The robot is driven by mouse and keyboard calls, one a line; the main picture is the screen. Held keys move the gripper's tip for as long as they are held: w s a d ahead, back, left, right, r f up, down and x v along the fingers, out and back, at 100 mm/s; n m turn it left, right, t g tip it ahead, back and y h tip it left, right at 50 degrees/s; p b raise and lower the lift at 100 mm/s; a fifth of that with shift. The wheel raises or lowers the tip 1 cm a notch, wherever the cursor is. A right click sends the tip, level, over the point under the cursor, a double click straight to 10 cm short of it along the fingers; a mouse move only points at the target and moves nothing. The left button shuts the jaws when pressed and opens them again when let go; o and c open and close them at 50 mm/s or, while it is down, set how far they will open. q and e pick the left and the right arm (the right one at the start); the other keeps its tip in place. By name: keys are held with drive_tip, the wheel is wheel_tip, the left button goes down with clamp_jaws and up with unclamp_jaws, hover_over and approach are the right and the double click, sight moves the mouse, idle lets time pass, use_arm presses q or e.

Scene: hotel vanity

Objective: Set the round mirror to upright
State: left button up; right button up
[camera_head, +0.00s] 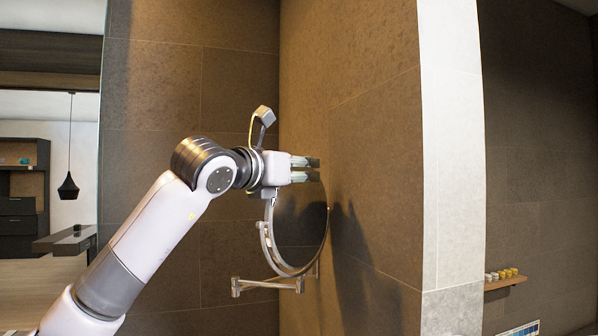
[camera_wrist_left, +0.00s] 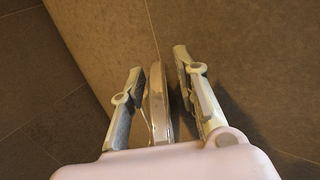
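The round mirror (camera_head: 302,232) has a dark face and a thin metal rim. It hangs on a jointed metal bracket (camera_head: 262,284) beside the brown tiled wall. Its upper part is hidden behind my left gripper (camera_head: 306,170), so its exact tilt is hard to tell. In the left wrist view, the mirror's rim (camera_wrist_left: 157,100) shows edge-on between the two fingers of the left gripper (camera_wrist_left: 158,62). The fingers are apart, with a gap on either side of the rim near the tips. My right gripper is in neither view.
The brown tiled wall (camera_head: 375,150) stands close to the right of the mirror and ends at a pale vertical strip (camera_head: 450,150). A small shelf (camera_head: 505,282) with several little items is at the far right. A black pendant lamp (camera_head: 68,187) hangs at left.

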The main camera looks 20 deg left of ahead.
use_arm(q)
drive_tip(key=shift+o, duration=0.2)
drive_tip(key=v, duration=1.2)
